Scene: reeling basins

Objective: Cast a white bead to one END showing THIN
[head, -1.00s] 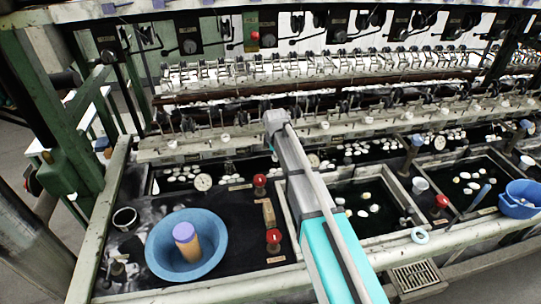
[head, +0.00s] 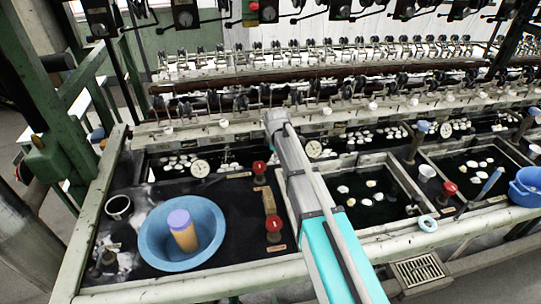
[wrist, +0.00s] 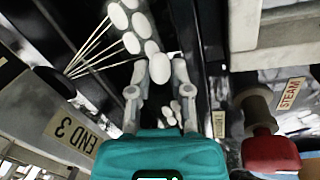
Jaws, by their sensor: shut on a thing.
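In the wrist view my gripper (wrist: 160,84) is shut on a white bead (wrist: 160,68), an oval one held at the fingertips. Several more white ovals (wrist: 131,43) lie just beyond it, with pale threads running from them to one point at the left. A plate reading END 3 (wrist: 72,132) is at the lower left. A small pale tag (wrist: 218,123) stands right of the fingers; I cannot read it surely. In the head view my arm reaches over the basins and its gripper is hidden. White beads float in the back left basin (head: 180,162) and front middle basin (head: 370,193).
A blue bowl (head: 150,240) with a purple-topped orange cylinder (head: 182,232) sits at front left. Red knobs (head: 273,224) stand beside my arm. A dial (head: 200,168) is behind. A STEAM plate (wrist: 291,93) and red knob (wrist: 270,153) lie right of my gripper.

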